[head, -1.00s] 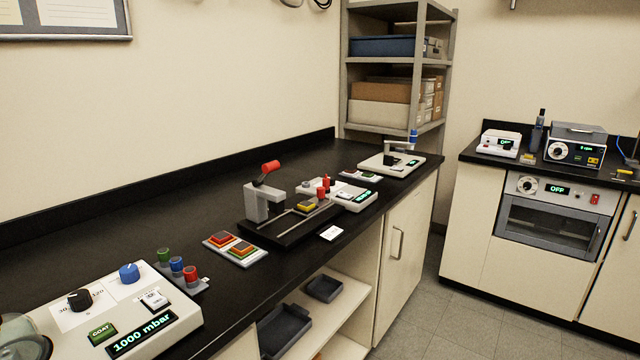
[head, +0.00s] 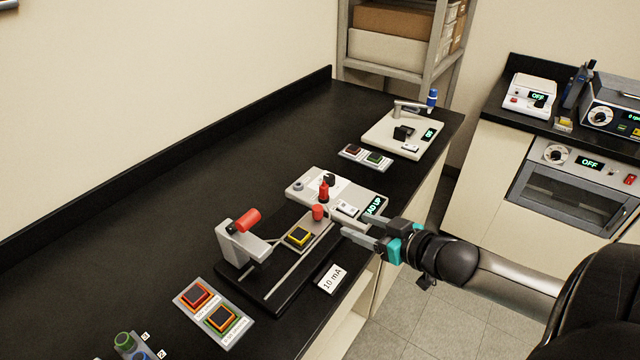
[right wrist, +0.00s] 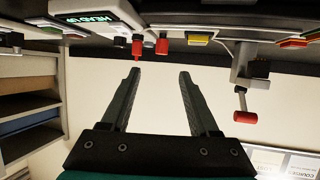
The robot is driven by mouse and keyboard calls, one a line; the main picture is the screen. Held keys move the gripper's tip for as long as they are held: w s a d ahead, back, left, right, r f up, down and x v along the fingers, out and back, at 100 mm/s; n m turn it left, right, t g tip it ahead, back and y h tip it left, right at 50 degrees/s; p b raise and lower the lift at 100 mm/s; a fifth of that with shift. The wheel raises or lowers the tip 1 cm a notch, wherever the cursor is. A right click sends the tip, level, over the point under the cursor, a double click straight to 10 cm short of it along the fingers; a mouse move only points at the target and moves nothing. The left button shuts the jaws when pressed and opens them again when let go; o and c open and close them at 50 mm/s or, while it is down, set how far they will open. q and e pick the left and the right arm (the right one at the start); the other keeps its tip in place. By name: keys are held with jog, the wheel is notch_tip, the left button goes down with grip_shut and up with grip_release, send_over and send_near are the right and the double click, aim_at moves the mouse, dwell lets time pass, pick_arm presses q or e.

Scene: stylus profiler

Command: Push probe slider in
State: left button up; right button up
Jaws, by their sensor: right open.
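The probe station has a black base (head: 270,297) with two metal rails. A grey slider (head: 318,232) sits on the rails, bearing a yellow-framed dark chip (head: 299,237) and a red knob (head: 318,212) at its far end. The knob and the chip (right wrist: 199,38) also show in the right wrist view. A grey head with a red-handled lever (head: 247,220) stands at the base's near-left end. My right gripper (head: 347,228) is open and empty, just right of the red knob and apart from it. My left gripper is out of view.
A white unit (head: 300,190) with a "HEAD UP" display and a second red piece (head: 324,191) stands close behind the knob. A "10 mA" card (head: 332,278) lies in front. A two-chip tray (head: 187,308) lies at the near left. The counter along the wall is clear.

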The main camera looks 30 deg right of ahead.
aim_at(321, 211)
jog(key=b+x, duration=0.1)
jog(key=x, duration=0.5)
jog(key=b+x, duration=0.2)
jog(key=x, duration=0.3)
jog(key=shift+w+a, duration=0.25)
jog(key=shift+w, duration=0.15)
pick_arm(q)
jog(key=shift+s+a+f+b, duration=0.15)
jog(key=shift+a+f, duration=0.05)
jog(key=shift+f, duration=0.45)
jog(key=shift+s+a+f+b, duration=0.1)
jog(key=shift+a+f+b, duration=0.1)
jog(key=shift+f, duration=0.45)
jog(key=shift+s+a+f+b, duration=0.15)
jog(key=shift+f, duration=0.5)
pick_arm(e)
jog(key=shift+x, duration=1.55)
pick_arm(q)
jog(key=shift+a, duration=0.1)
pick_arm(e)
grip_shut()
